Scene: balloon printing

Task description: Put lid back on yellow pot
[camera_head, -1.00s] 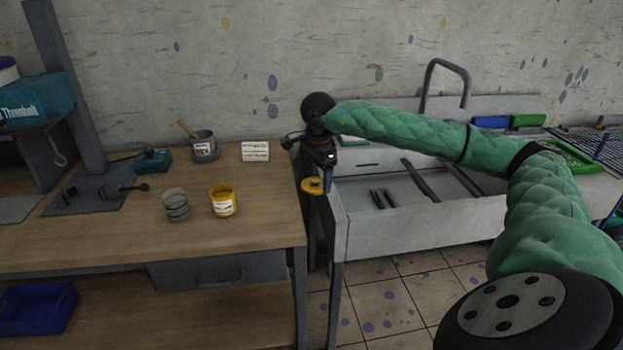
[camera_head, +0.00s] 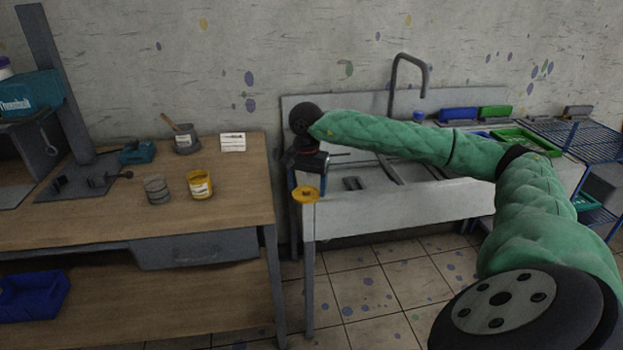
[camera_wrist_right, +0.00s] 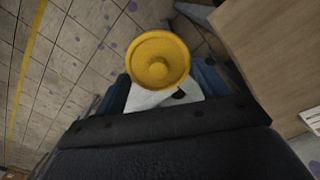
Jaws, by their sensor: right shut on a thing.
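The yellow pot (camera_head: 200,185) stands upright and open-topped near the right front of the wooden workbench in the head view. The yellow lid (camera_head: 305,194) is held by my right gripper (camera_head: 307,182), which is shut on it. The lid hangs beyond the bench's right edge, in front of the sink's left corner. In the right wrist view the lid (camera_wrist_right: 158,62) shows as a round disc with a central knob, at the fingertips, above the tiled floor. My left gripper is in neither view.
A grey tin (camera_head: 157,189) stands just left of the yellow pot. Behind are a grey pot with a brush (camera_head: 187,143) and a white label card (camera_head: 232,142). The workbench (camera_head: 235,195) has clear top right of the pot. The sink (camera_head: 400,207) stands to the right.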

